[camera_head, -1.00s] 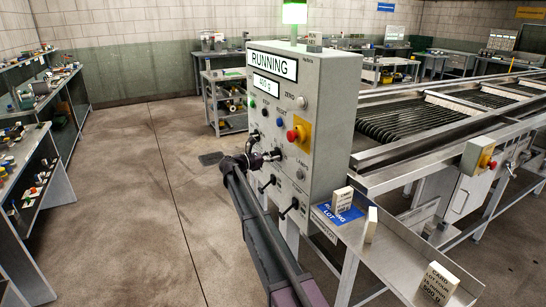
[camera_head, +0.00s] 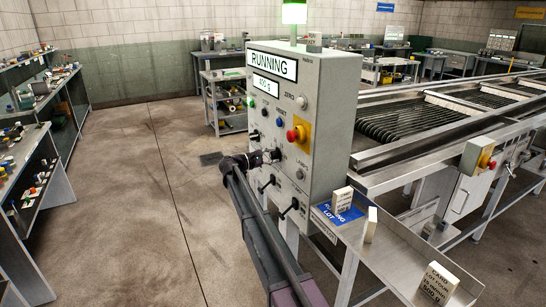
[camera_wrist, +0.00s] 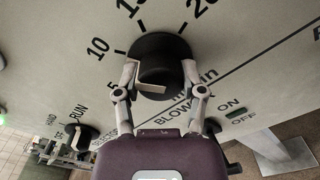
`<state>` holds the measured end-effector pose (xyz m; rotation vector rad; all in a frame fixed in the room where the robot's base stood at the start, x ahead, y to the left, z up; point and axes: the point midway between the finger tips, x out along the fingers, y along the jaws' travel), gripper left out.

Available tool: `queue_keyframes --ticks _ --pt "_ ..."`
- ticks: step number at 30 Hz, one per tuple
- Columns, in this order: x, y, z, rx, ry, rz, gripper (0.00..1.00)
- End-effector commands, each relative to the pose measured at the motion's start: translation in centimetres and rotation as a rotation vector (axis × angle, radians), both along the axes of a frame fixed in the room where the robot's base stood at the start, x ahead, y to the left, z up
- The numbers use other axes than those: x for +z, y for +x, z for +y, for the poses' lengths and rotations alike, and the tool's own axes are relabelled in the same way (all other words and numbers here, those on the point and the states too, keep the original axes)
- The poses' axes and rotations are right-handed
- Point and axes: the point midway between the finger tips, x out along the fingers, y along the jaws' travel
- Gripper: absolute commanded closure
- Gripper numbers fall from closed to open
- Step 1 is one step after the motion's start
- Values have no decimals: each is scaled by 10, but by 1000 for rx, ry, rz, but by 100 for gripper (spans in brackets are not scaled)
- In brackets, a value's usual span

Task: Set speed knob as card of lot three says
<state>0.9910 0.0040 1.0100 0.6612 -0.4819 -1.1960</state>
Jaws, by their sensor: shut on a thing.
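A black round speed knob (camera_wrist: 160,48) with a raised grip bar fills the middle of the wrist view, on a dial marked 5, 10, 15 and 20, with "m/min" printed below. My gripper (camera_wrist: 160,74) is shut on this knob, one finger on each side. Which mark the knob points to I cannot tell. In the head view my gripper (camera_head: 268,156) is at the front of the grey control panel (camera_head: 325,110) and hides the knob. A card (camera_head: 438,283) reading "LOT FOUR" stands on the tray. Another card (camera_head: 342,199) stands by the blue "LOT RUNNING" label; its text is unreadable.
A third card (camera_head: 371,224) stands nearly edge-on on the metal tray (camera_head: 400,250). The display (camera_head: 272,65) reads "RUNNING", with "400 g" below. A red stop button (camera_head: 296,135) and a black lever (camera_head: 289,208) stick out near my gripper. Floor to the left is clear.

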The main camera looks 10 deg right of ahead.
Motion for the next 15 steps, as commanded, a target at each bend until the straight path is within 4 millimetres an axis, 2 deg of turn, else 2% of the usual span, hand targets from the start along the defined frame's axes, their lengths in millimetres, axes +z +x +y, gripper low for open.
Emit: queue_keyframes --ticks 1,15 --pt "2 5 -2 6 -1 -24 95" --pt "2 6 -2 6 25 -104 95"
